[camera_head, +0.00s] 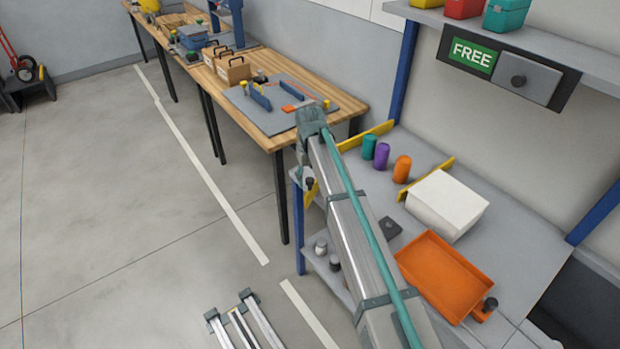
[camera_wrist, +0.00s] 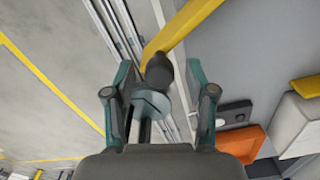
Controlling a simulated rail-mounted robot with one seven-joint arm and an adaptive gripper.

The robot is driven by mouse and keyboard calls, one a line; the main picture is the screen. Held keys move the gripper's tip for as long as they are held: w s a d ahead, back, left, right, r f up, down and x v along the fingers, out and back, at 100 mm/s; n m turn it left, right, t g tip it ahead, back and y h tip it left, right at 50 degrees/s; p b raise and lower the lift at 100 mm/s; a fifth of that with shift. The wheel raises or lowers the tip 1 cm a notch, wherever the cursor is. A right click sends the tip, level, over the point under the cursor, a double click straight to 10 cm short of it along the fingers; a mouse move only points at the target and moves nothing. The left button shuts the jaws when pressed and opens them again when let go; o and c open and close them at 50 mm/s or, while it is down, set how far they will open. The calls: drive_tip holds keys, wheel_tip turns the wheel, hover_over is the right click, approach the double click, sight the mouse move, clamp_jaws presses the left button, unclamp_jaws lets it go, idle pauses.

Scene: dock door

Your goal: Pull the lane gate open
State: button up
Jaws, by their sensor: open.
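The lane gate looks to be the yellow bar with a dark knob at its end. In the head view the yellow bar (camera_head: 377,130) crosses the grey bench top, and my arm hides its middle. Its near end, with the dark knob (camera_head: 309,183), shows left of my arm. In the wrist view the bar (camera_wrist: 186,24) comes down from the upper right to the dark round knob (camera_wrist: 160,70). My gripper (camera_wrist: 160,88) is open, with one finger on each side of the knob in the picture. I cannot tell whether they touch. The arm hides the gripper in the head view.
On the bench stand teal, purple and orange cylinders (camera_head: 402,169), a second yellow bar (camera_head: 425,180), a white box (camera_head: 447,205) and an orange tray (camera_head: 447,275). A wooden workbench (camera_head: 345,100) stands behind. A green FREE sign (camera_head: 473,56) hangs under the shelf.

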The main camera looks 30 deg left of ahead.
drive_tip(key=shift+r, duration=0.15)
wheel_tip(320, 180, up, 12)
idle(0.4)
drive_tip(key=shift+c, duration=0.4)
